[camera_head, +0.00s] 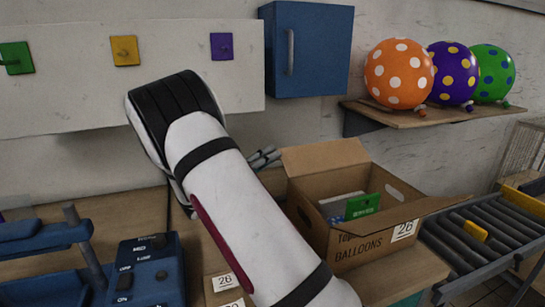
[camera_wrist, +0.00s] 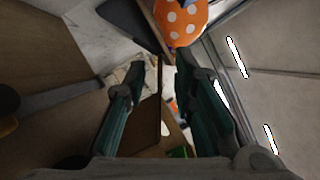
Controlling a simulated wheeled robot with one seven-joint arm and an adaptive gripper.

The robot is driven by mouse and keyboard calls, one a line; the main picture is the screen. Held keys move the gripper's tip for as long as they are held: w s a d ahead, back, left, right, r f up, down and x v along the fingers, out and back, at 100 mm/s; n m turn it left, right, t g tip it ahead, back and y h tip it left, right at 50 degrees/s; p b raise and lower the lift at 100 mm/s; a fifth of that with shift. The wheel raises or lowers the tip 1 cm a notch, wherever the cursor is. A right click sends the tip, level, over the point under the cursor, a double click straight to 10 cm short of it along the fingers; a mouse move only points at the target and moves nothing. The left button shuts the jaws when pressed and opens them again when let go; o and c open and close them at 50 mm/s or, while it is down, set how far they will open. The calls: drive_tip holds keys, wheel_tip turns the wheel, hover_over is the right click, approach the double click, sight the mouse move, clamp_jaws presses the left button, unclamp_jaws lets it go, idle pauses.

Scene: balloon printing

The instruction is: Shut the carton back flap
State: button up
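The carton (camera_head: 345,240), marked "BALLOONS" and "26", stands open on the bench. Its back flap (camera_head: 325,157) stands raised and tilted at the rear. Its right flap (camera_head: 405,213) sticks outward, and a green packet (camera_head: 362,206) shows inside. My gripper (camera_head: 265,158) is mostly hidden behind my arm, left of the back flap. In the wrist view my gripper (camera_wrist: 160,66) has its two green fingers apart. A brown panel, seemingly a carton flap (camera_wrist: 146,125), shows between and below them; I cannot tell whether they touch it.
A blue cabinet (camera_head: 310,50) hangs on the wall behind. Dotted balloons (camera_head: 398,73) sit on a shelf (camera_head: 430,116) at the back right. A roller conveyor (camera_head: 490,240) is right of the carton. A blue machine (camera_head: 145,272) stands at the front left.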

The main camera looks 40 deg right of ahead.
drive_tip(key=shift+x, duration=0.9)
clamp_jaws()
